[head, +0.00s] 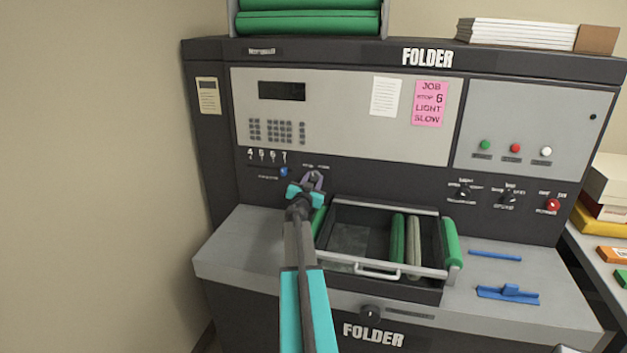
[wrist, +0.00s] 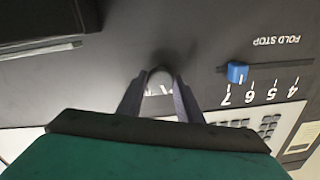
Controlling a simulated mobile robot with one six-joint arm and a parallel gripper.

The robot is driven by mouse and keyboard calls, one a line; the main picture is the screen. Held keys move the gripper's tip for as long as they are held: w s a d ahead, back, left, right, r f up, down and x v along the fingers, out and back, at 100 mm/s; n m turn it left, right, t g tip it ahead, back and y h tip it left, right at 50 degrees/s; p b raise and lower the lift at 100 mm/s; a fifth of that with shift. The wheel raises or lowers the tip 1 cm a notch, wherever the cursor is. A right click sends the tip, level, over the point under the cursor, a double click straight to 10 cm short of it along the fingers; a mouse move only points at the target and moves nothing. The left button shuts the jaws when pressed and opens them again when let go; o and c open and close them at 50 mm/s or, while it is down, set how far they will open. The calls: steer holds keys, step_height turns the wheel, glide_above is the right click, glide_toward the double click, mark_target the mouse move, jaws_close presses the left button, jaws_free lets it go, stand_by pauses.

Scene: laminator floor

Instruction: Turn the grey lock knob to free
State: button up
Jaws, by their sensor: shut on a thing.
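My gripper (head: 313,178) reaches up to the dark lower panel of the folder, just right of the fold-stop scale. In the wrist view its two fingers (wrist: 160,82) converge on the grey lock knob (wrist: 160,72), and they are shut on it. Which way the knob points I cannot tell.
A blue fold-stop slider (wrist: 237,72) sits near the 7, close beside the gripper. An open tray with green rollers (head: 452,243) and a white handle (head: 362,270) lies right of my arm. Black knobs (head: 463,193) and a red knob (head: 552,205) are farther right. A wall bounds the left.

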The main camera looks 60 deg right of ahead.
steer(key=m, duration=0.2)
steer(key=m+b, duration=0.1)
steer(key=m, duration=0.4)
steer(key=shift+w+a+f, duration=0.15)
steer(key=shift+w+f, duration=0.05)
steer(key=shift+f, duration=0.05)
steer(key=m+b, duration=0.1)
steer(key=m, duration=0.2)
steer(key=shift+m+b, duration=0.95)
steer(key=shift+m, duration=0.95)
steer(key=shift+r, duration=0.1)
steer(key=o, duration=1)
steer(key=shift+o, duration=0.2)
steer(key=shift+r, duration=0.1)
steer(key=shift+s+g, duration=0.1)
steer(key=shift+g, duration=0.2)
steer(key=b+v, duration=0.2)
steer(key=v, duration=1.1)
steer(key=shift+a+f, duration=0.25)
steer(key=shift+a, duration=0.1)
